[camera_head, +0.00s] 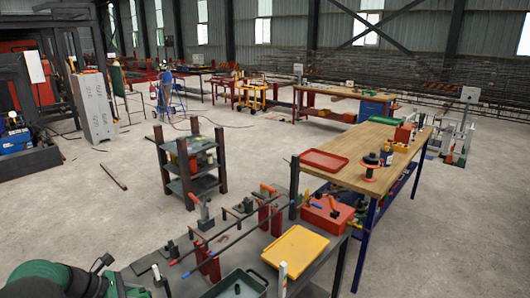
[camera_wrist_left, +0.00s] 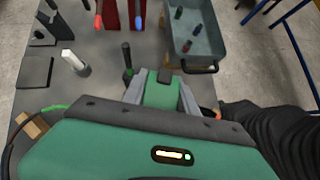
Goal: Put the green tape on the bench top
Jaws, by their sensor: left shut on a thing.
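My left gripper (camera_wrist_left: 163,88) is seen from behind in the left wrist view, low over the dark grey table. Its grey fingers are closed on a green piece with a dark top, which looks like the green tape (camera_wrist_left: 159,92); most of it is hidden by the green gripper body. In the head view only part of my green left wrist shows at the bottom left, and the fingers cannot be made out. A bench with a bare wooden top (camera_head: 345,143) stands at the right. My right gripper is not in view.
The dark grey table (camera_head: 325,270) holds red stands with rods, a yellow tray (camera_head: 294,254) and a grey-green bin (camera_head: 238,286). On the wooden bench are a red tray (camera_head: 323,160), a spool (camera_head: 371,163) and a red box (camera_head: 404,133). A dark shelf rack (camera_head: 190,165) stands behind.

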